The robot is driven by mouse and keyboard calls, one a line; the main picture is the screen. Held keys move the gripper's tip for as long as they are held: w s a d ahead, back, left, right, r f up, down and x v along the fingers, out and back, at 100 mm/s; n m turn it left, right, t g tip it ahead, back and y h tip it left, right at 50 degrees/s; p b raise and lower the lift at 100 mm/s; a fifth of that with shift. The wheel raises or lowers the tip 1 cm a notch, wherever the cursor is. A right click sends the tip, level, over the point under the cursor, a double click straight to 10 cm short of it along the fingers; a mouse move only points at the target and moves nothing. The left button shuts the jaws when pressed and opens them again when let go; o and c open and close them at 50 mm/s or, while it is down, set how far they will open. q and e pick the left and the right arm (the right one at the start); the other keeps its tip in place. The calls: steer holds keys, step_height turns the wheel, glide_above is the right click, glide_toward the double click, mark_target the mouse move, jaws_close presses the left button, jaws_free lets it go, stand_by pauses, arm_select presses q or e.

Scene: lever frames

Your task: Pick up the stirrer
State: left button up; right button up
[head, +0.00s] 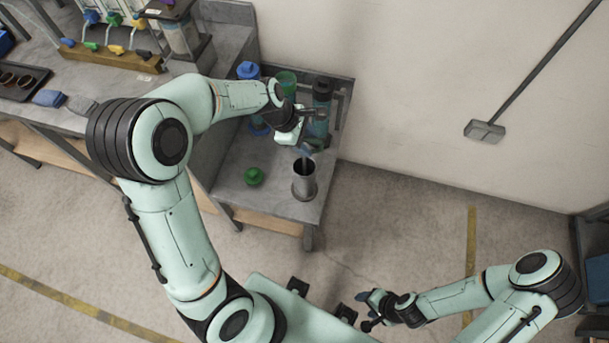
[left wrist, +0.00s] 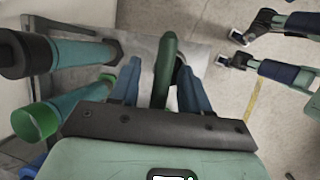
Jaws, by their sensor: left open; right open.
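The stirrer (left wrist: 167,55) shows in the left wrist view as a dark green rounded handle between the two blue fingers of my left gripper (left wrist: 157,75). The fingers are open, with a gap on each side of it. In the head view my left gripper (head: 304,148) is just above a grey metal cup (head: 305,186) at the bench's front corner. The stirrer appears to stand in this cup; its lower part is hidden. My right gripper (head: 371,309) is open and empty, low at the bottom of the head view, away from the bench.
On the grey bench (head: 232,172) stand a blue-capped bottle (head: 248,70), a green-topped container (head: 286,80) and a dark-capped bottle (head: 322,92), close to my left gripper. A wall (head: 420,90) rises behind.

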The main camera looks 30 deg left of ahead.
arm_select(q)
steer(key=shift+d+f, duration=0.1)
steer(key=shift+f, duration=0.2)
steer(key=shift+w, duration=0.1)
jaws_close()
steer(key=shift+r, duration=0.1)
step_height(320, 180, up, 20)
steer(key=p, duration=0.4)
arm_select(e)
steer(key=w+r, duration=0.4)
steer(key=r, duration=0.1)
steer(key=shift+w+t, duration=0.25)
steer(key=shift+t, duration=0.05)
steer(key=shift+s, duration=0.1)
